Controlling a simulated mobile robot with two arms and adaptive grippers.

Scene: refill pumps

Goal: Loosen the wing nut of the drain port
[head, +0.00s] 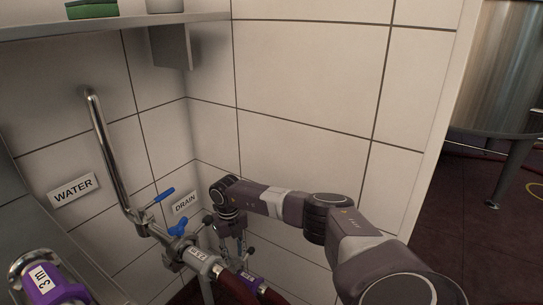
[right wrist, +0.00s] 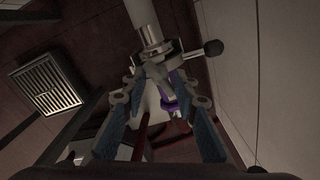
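The drain port is a metal pipe fitting (right wrist: 150,38) with a clamp around it, seen close up in the right wrist view. A dark round knob (right wrist: 213,47) sticks out to the right of the clamp. I cannot tell the wing nut apart clearly from the clamp's metal parts. My right gripper (right wrist: 158,76) points at the clamp; its two blue-padded fingers are apart, with the tips close to it. Contact cannot be told. In the head view my right gripper (head: 234,243) hangs down below the DRAIN sign (head: 185,203). My left gripper is not in view.
Tiled walls close in behind. A floor grate (right wrist: 48,84) lies below.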

